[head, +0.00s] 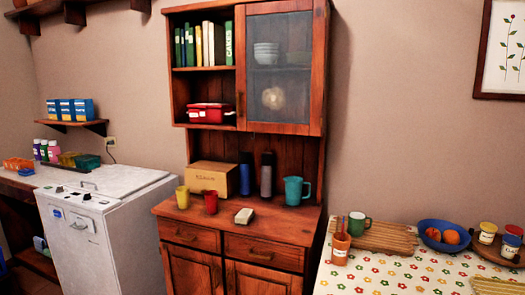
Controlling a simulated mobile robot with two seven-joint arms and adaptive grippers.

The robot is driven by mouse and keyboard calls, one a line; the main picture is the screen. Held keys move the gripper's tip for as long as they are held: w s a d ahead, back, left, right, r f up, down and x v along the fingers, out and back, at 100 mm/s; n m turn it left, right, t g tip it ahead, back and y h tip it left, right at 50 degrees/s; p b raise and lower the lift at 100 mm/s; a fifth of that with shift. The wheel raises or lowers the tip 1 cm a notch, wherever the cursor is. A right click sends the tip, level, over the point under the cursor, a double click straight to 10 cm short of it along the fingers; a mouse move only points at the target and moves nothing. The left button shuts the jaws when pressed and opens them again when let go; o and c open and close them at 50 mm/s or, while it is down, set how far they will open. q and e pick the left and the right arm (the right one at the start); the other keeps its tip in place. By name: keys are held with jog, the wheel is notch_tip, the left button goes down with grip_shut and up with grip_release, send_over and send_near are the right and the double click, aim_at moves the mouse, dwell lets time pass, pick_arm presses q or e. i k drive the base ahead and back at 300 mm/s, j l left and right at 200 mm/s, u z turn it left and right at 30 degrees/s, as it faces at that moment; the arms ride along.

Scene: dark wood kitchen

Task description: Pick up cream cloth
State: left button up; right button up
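A small cream block-like item (244,215) lies near the front edge of the wooden cabinet's counter (270,230). It could be the cream cloth, folded, but it is too small to be sure. A red cup (211,203) stands to its left and a teal mug (294,191) behind it to the right. Neither of my grippers shows in the head view.
A yellow cup (183,198), a cardboard box (212,178) and two dark bottles (267,174) also stand on the counter. A white chest appliance (98,225) is on the left. A table with a patterned cloth (365,282) is on the right.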

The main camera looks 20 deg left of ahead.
aim_at(245, 215)
jog(key=i+j, duration=0.85)
jog(key=i, duration=0.15)
